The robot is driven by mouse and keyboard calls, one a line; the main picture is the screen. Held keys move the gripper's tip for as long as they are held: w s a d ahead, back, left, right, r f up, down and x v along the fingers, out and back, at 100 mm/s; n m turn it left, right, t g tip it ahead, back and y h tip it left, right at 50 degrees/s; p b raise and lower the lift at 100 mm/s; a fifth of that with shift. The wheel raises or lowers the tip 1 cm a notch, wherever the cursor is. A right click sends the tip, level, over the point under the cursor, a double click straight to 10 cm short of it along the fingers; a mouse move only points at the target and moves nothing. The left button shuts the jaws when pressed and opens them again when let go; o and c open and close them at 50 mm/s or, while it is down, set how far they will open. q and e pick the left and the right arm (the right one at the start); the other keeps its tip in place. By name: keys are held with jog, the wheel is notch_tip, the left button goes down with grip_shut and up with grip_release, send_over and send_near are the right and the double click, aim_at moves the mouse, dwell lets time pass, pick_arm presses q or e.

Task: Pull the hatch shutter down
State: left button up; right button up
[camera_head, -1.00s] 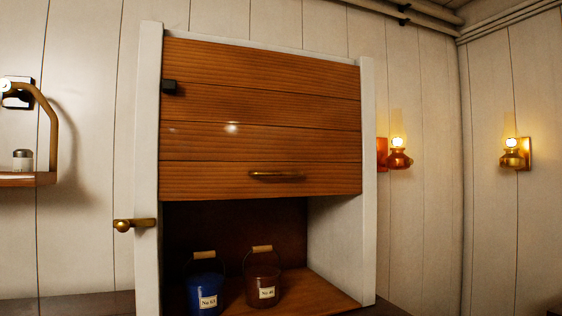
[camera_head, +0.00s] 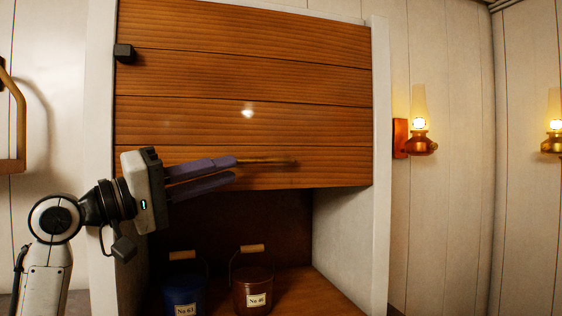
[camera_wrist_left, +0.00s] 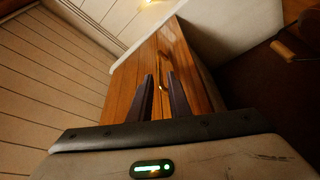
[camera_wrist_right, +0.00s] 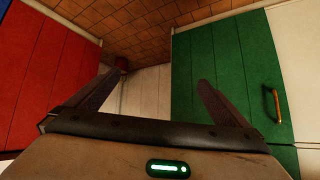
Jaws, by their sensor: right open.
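The hatch shutter (camera_head: 240,80) is of brown wooden slats between white posts. It covers the upper part of the opening, and the lower part is open. Its bar handle (camera_head: 270,162) lies across the lowest slat. My left gripper (camera_head: 236,166) comes in from the left, its fingers pointing right at the handle's left end, which they partly hide. In the left wrist view the fingers stand a little apart, with the brass-coloured handle (camera_wrist_left: 162,89) showing in the gap. My right gripper (camera_wrist_right: 158,78) is open and empty, facing green and red panels, away from the shutter.
A blue bucket (camera_head: 184,294) and a brown bucket (camera_head: 253,289) stand on the hatch floor below the shutter. A dark block (camera_head: 123,53) sits at the shutter's upper left. An oil lamp (camera_head: 421,138) hangs right of the hatch. A bracket (camera_head: 12,120) is at left.

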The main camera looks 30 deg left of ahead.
aim_at(264, 160)
pick_arm(q)
jog(key=x, duration=0.2)
jog(key=p+x, duration=0.1)
jog(key=shift+w+d+r, duration=0.25)
jog(key=shift+d+r, duration=0.05)
jog(key=shift+r, duration=0.05)
jog(key=p+x, duration=0.1)
jog(key=x, duration=0.4)
jog(key=shift+f, duration=0.2)
jog(key=shift+w+d, duration=0.15)
jog(key=shift+w, duration=0.2)
grip_shut()
pick_arm(e)
jog(key=shift+s+r, duration=0.25)
jog(key=shift+s, duration=0.9)
